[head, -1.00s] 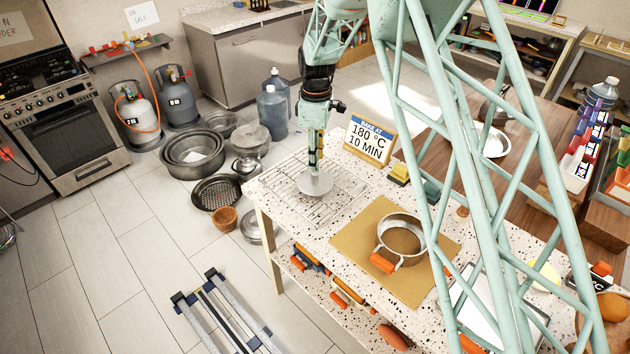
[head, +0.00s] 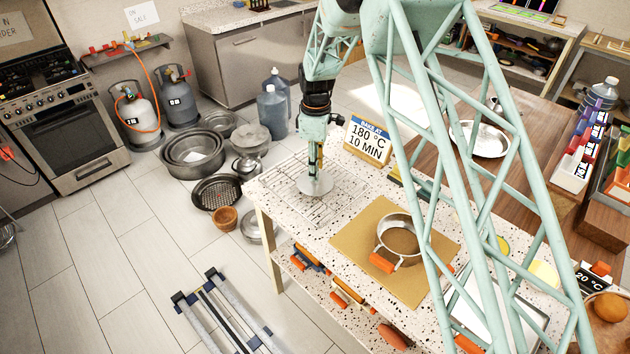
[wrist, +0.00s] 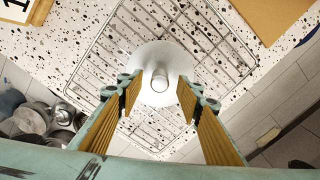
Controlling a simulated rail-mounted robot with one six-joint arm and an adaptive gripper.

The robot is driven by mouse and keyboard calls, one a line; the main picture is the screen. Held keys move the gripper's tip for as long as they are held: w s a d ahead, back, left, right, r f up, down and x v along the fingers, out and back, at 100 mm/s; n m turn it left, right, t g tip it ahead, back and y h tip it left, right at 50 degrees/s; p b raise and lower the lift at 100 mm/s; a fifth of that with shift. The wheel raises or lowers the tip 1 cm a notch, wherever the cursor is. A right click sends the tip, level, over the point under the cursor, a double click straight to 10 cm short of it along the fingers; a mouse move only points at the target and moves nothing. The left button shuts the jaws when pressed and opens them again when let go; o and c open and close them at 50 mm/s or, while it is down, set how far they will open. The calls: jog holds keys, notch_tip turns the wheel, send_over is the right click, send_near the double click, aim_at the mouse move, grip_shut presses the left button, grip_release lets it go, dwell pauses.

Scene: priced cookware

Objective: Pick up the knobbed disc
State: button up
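The knobbed disc (head: 314,186) is pale and round and lies on a wire rack (head: 340,193) at the left end of the speckled table. In the wrist view the disc (wrist: 149,60) has its short, round knob (wrist: 159,80) pointing up towards the camera. My gripper (head: 316,168) points down over the disc. In the wrist view my gripper (wrist: 159,90) is open, with one ridged finger on each side of the knob. A gap shows between the knob and each finger. Whether the fingertips are level with the knob is hard to tell.
A "180 °C 10 MIN" sign (head: 368,140) stands behind the rack. Pots (head: 192,150) stand on the floor left of the table. My lattice arm hides part of the table.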

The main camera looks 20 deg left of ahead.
jog(key=shift+f, duration=1.8)
jog(key=c, duration=0.9)
